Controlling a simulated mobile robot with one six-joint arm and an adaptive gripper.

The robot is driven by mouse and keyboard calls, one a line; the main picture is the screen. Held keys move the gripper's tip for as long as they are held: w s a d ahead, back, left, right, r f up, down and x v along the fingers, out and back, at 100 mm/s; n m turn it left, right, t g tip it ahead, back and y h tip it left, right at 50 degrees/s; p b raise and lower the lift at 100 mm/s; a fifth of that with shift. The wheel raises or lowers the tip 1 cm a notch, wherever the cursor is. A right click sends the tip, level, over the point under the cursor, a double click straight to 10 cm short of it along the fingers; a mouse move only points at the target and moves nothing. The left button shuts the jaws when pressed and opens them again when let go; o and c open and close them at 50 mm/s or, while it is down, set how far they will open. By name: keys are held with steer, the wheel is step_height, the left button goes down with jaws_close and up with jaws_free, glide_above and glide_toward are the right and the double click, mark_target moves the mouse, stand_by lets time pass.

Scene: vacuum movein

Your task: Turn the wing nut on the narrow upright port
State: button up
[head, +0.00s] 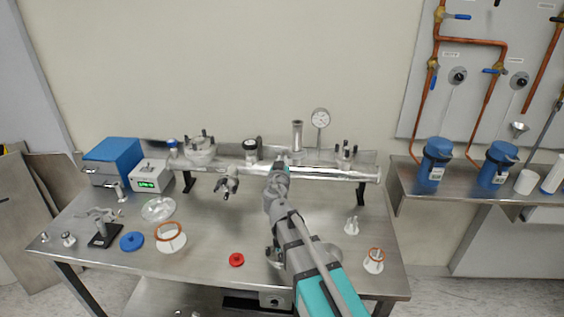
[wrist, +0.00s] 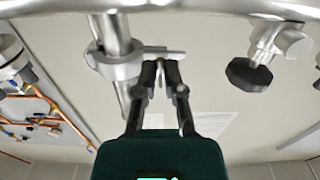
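The narrow upright port (head: 297,136) is a slim metal tube standing on the horizontal manifold pipe (head: 330,172). My gripper (head: 283,163) is at the manifold, just below and left of this port, and hides part of it. In the wrist view the port (wrist: 113,38) carries a metal clamp ring (wrist: 112,64), with the wing nut (wrist: 168,53) at its right side. The two dark fingers of my gripper (wrist: 160,72) are close together at the wing nut, with a narrow gap between their tips. Whether they press on it I cannot tell.
A dial gauge (head: 320,120) and a clamped port (head: 346,152) stand right of the port; a dark-knobbed valve (head: 251,147) stands left. A black knob (wrist: 249,74) shows right of my fingers. A red cap (head: 237,260) lies on the bench, whose front middle is mostly clear.

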stand_by(0.6)
steer(key=s, duration=1.2)
steer(key=shift+a, duration=0.2)
steer(key=shift+w, duration=0.1)
steer(key=s+d+f+m+g+h+p, duration=0.1)
steer(key=s+d+f+g+p, duration=0.1)
steer(key=d+g, duration=0.2)
steer(key=s+d+f+m+g+h+p, duration=0.1)
steer(key=s+d+f+g+p, duration=0.1)
steer(key=d, duration=0.9)
steer(key=s+d+f+m+g+h+p, duration=0.1)
steer(key=s+d+f+g+h+p, duration=0.1)
steer(key=d+g, duration=0.5)
steer(key=shift+d+f+p, duration=0.55)
steer(key=shift+f+p, duration=0.2)
steer(key=shift+p, duration=0.2)
steer(key=s+g+y+p, duration=0.1)
steer(key=s, duration=0.1)
steer(key=s+n+g+y+p, duration=0.1)
steer(key=s+g, duration=0.1)
steer(key=s+n+g+y, duration=0.1)
steer(key=shift+s+d+f+y+p, duration=0.2)
steer(key=shift+s+d+y+p, duration=0.1)
steer(key=shift+s+y+p, duration=0.1)
steer(key=shift+s+a+r+n+g+y, duration=0.1)
steer(key=shift+s+a+n+g+y, duration=0.15)
steer(key=shift+s+g+y, duration=0.2)
